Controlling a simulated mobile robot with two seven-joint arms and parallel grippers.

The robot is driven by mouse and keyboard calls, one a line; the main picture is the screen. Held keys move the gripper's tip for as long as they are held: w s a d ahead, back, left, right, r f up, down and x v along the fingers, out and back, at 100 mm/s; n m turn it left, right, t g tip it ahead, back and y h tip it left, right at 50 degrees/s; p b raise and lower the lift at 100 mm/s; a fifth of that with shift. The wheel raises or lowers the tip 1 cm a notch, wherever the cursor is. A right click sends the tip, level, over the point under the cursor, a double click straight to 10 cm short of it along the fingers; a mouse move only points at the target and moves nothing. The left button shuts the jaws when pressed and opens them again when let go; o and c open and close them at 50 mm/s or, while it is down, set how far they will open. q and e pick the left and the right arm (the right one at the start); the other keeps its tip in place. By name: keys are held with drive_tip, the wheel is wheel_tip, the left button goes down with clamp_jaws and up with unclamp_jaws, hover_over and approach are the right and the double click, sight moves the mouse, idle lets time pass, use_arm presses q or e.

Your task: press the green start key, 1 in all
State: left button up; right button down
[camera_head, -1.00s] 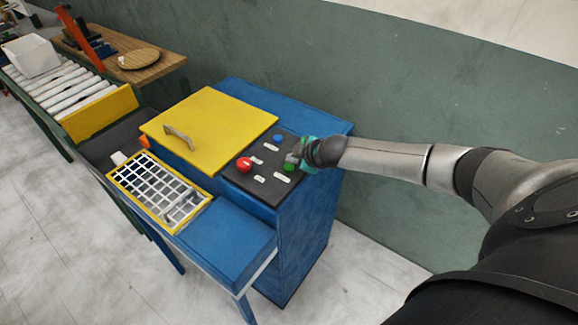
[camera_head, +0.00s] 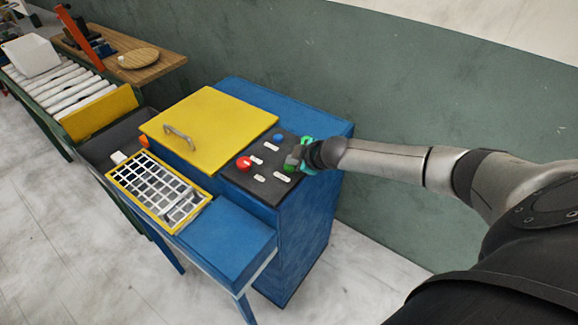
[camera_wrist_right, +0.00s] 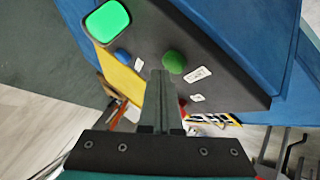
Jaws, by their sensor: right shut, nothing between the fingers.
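The green start key (camera_head: 289,168) is a round domed button on the dark control panel of the blue press. It also shows in the right wrist view (camera_wrist_right: 174,62), just beyond and right of my fingertips. My right gripper (camera_head: 294,157) is shut and empty, over the panel close to the key. In the right wrist view its joined fingers (camera_wrist_right: 160,75) point at the panel, and a gap shows between tips and key; the height between them is hard to tell. A bright green rounded square (camera_wrist_right: 108,20) is lit on the panel. My left gripper is not in view.
A red button (camera_head: 243,163), a blue button (camera_head: 278,138) and several white labels share the panel. A yellow lid (camera_head: 215,120) with a handle lies left of it. A yellow-framed white grid (camera_head: 150,185) and a roller conveyor (camera_head: 75,95) are further left.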

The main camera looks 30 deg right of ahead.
drive_tip(key=shift+f+b, duration=0.35)
drive_tip(key=shift+f, duration=0.25)
idle(0.7)
drive_tip(key=shift+r, duration=0.1)
drive_tip(key=shift+r+p, duration=0.85)
drive_tip(key=shift+p, duration=0.2)
